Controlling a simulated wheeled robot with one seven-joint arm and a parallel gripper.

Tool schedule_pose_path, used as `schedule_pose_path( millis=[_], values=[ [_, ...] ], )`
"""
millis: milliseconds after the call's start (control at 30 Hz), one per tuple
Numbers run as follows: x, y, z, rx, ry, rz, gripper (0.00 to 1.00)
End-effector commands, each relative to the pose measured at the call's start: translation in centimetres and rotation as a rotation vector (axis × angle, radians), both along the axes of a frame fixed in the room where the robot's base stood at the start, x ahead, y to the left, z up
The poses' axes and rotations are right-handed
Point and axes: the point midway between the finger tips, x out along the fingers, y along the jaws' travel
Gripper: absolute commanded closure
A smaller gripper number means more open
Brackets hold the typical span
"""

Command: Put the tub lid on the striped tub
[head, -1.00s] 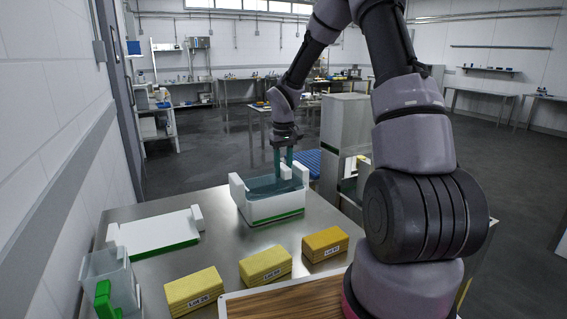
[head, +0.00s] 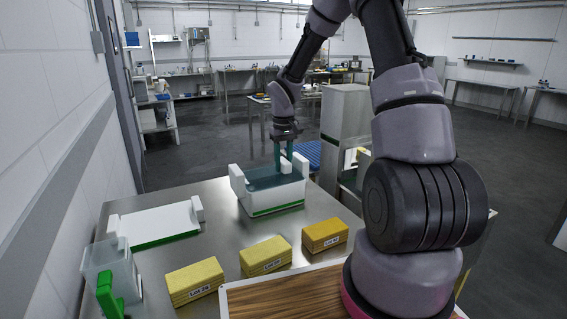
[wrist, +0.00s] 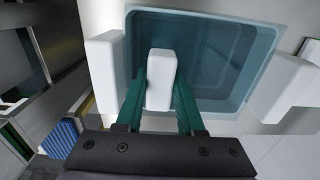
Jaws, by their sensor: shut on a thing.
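The striped tub (head: 277,201) is white with a green band round its base and stands at the far edge of the steel table. White blocks rise at its left and right ends. The tub lid (wrist: 220,60) looks like a clear blue-green pane over the tub's opening. My gripper (head: 283,166) points down over the tub, its green fingers shut on a white upright block, apparently the lid's knob. The block shows between the fingers in the wrist view (wrist: 161,78). I cannot tell whether the lid rests fully on the rim.
A low white tray (head: 155,224) with a green edge lies to the left. Yellow labelled blocks (head: 194,282) stand in front, beside a wooden board (head: 290,300). A clear bin (head: 108,262) with a green piece is at the front left. A grey cabinet (head: 345,115) stands behind right.

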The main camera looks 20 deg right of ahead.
Motion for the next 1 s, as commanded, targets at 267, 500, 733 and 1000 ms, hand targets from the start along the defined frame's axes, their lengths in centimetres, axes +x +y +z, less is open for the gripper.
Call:
schedule_pose_path(
  millis=[267,500,733,1000],
  values=[
    [-0.01,0.02,-0.43,0.0,0.001,0.0,1.0],
    [-0.01,0.02,-0.61,0.0,0.0,0.0,0.28],
    [-0.01,0.01,-0.61,0.0,0.0,0.0,0.28],
    [-0.01,0.01,-0.62,0.0,0.0,0.0,0.28]
  ],
)
